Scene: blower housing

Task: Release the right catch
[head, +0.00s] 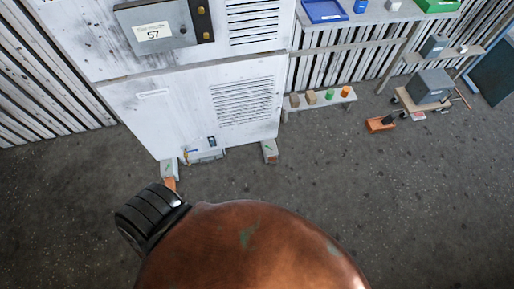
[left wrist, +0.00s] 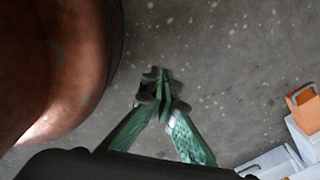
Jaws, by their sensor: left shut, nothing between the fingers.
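The white housing (head: 190,105) stands at the back left in the head view, with louvred vents and a grey box (head: 157,27) marked 57. Low at its bottom edge is a small grey unit (head: 206,155). I cannot tell which part is the right catch. In the left wrist view my left gripper (left wrist: 160,88) has its green fingers together and empty, above bare floor. An orange block (left wrist: 302,100) on a pale piece lies to its right, apart from it. My right gripper is not in view.
A low shelf (head: 318,102) holds several small coloured pieces right of the housing. An orange tool (head: 380,124) and a grey case (head: 429,86) are further right. The grey floor (head: 400,210) in front is clear.

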